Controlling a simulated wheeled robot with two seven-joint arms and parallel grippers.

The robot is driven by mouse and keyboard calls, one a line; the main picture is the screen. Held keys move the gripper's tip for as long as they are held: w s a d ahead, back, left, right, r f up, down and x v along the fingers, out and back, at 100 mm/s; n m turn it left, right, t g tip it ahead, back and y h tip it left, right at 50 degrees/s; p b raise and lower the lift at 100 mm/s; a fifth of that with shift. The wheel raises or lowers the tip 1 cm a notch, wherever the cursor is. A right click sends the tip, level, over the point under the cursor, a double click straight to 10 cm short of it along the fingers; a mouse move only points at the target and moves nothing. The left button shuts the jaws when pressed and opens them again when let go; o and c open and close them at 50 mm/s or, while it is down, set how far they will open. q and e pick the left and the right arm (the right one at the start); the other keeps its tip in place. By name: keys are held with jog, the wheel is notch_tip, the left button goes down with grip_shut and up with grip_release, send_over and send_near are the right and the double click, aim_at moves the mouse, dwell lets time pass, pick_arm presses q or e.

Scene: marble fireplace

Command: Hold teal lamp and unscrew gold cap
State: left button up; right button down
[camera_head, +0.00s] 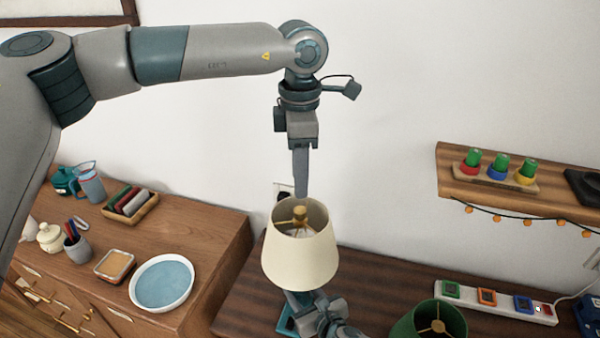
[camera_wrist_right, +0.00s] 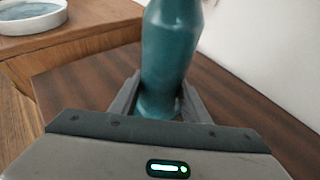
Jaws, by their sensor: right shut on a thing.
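The teal lamp stands on the dark wood table, and its cream shade (camera_head: 300,255) hides most of its body in the head view. The gold cap (camera_head: 300,212) shows inside the shade's open top. My right gripper (camera_wrist_right: 160,100) is shut on the lower part of the teal lamp body (camera_wrist_right: 168,45), with one finger on each side. My left gripper (camera_head: 301,192) points straight down over the shade, its fingertips just above the gold cap. Its fingers show edge-on, so their opening cannot be told.
A green lampshade (camera_head: 432,322) and a white power strip (camera_head: 500,302) are on the table (camera_head: 245,310) to the right. A wall shelf (camera_head: 455,182) holds several coloured pieces.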

aim_at(300, 207)
pick_arm(q)
jog(key=shift+f, duration=4)
jog(key=shift+c, duration=0.3)
grip_shut()
jog(key=shift+n, duration=0.3)
jog(key=shift+r, duration=0.45)
jog(key=shift+r, duration=0.65)
